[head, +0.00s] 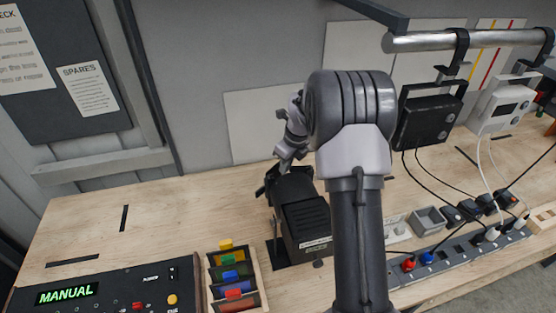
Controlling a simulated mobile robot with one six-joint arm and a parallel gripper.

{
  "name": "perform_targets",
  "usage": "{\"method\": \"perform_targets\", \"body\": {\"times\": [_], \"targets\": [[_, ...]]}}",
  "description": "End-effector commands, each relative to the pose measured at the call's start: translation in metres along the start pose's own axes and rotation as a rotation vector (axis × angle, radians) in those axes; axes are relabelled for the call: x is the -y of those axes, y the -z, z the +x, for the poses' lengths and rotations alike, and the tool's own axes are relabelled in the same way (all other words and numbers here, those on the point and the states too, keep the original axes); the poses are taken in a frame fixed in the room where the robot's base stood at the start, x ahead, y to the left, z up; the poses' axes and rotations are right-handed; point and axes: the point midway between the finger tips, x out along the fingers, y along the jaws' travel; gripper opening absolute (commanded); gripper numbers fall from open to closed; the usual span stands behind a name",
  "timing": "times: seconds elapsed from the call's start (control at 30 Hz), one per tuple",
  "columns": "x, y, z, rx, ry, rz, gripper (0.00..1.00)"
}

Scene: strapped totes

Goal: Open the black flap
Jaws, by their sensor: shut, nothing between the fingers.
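A black box-like device (307,228) with a ribbed top and a small pale label stands on the wooden bench, left of my arm. A dark piece (292,186) rises at its back; I cannot tell whether this is the black flap or how far it is open. My gripper (268,188) is at the back left of the device, pointing down, shut with nothing held. It is small and dark against the dark piece, so I cannot tell whether they touch. My forearm hides what lies right of the device.
A tray of coloured tabbed cards (235,280) and a control panel reading MANUAL (70,293) are at the front left. A power strip with plugs (455,250) lies right. Black (428,120) and white (502,105) units hang under a rail (465,40). The left bench is mostly clear.

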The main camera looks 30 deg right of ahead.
Motion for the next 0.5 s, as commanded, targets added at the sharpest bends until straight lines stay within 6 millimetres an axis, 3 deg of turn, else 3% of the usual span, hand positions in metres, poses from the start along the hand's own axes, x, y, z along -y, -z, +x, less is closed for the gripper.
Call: {"method": "perform_targets", "body": {"times": [0.03,0.2,0.5], "targets": [[-0.002,0.003,0.015,-0.008,-0.006,-0.002,0.0],[-0.002,0.003,0.049,-0.009,-0.006,-0.004,0.0],[-0.002,0.003,0.076,-0.006,-0.004,-0.005,0.0]]}}
